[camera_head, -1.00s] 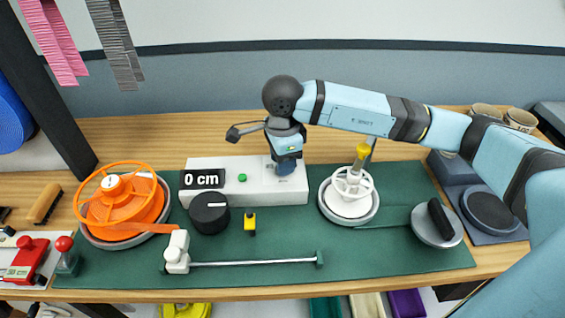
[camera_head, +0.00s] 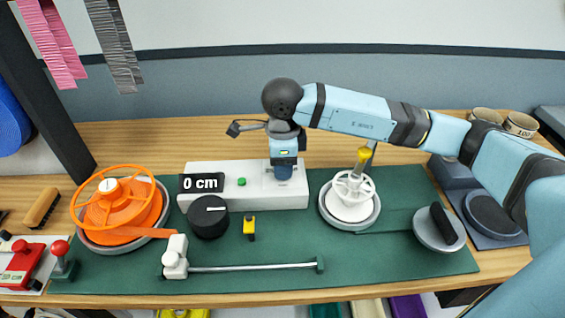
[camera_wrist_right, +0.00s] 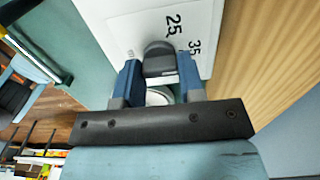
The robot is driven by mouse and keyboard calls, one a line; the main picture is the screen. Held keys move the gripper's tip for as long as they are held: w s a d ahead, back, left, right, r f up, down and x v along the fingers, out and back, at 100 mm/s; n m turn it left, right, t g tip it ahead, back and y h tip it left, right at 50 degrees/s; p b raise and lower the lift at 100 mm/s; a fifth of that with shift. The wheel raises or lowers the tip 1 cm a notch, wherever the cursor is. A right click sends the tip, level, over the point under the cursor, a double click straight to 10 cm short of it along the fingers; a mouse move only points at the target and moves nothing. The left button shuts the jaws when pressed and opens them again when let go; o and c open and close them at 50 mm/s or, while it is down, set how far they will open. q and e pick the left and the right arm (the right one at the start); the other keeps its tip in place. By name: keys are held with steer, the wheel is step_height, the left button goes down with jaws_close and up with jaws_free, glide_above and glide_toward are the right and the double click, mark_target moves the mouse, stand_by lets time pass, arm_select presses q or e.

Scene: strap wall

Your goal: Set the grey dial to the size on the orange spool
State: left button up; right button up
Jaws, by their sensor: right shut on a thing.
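The orange spool (camera_head: 122,210) sits on a round grey base at the left of the green mat; the size on it is too small to read. The grey dial (camera_wrist_right: 158,58) shows in the right wrist view on a white plate with the numbers 25 and 35 beside it. In the head view, my right gripper (camera_head: 285,171) comes down on the right part of the white box (camera_head: 255,194) and hides the dial. In the wrist view, the right gripper's blue fingers (camera_wrist_right: 159,80) are shut on the dial. My left gripper is not in view.
A display (camera_head: 202,183) reads 0 cm, with a black knob (camera_head: 208,217) in front. A white spool (camera_head: 350,205) stands right of the box. A metal rod (camera_head: 255,267) lies along the front of the green mat (camera_head: 400,258). A yellow-black item (camera_head: 249,227) lies mid-mat.

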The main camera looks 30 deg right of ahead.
steer(key=o, duration=0.9)
steer(key=shift+o, duration=0.2)
step_height(320, 180, up, 14)
steer(key=shift+p, duration=0.45)
steer(key=shift+f, duration=0.1)
